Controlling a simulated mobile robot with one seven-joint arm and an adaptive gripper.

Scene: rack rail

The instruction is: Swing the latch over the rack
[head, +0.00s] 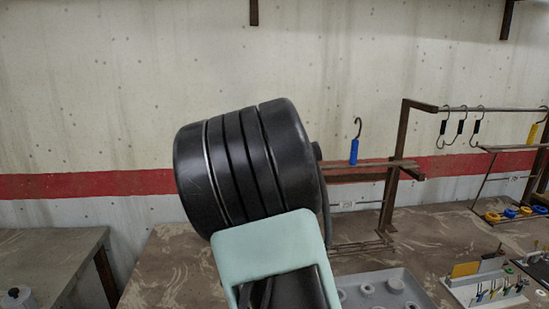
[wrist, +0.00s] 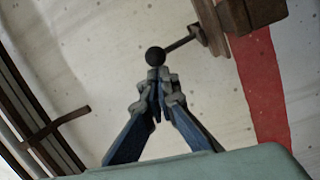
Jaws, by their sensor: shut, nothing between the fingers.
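In the wrist view the latch shows as a thin dark arm (wrist: 182,43) with a round black knob (wrist: 155,56) at its free end. Its other end meets a greyish-brown pivot piece (wrist: 208,28) beside a brown block (wrist: 252,12). My gripper (wrist: 157,108) is shut and empty, with its blue fingers together just below the knob in the picture. I cannot tell whether the fingertips touch the knob. In the head view my own arm hides the gripper and the latch. The rack's brown frame (head: 392,190) stands right of my arm.
A rail (head: 500,108) with several hooks (head: 461,127) is at the right. A blue-handled hook (head: 354,145) stands nearer my arm. A grey tray (head: 425,300) and a white tool holder (head: 480,291) sit on the table (head: 180,262). Another table (head: 50,245) is left, beyond a gap.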

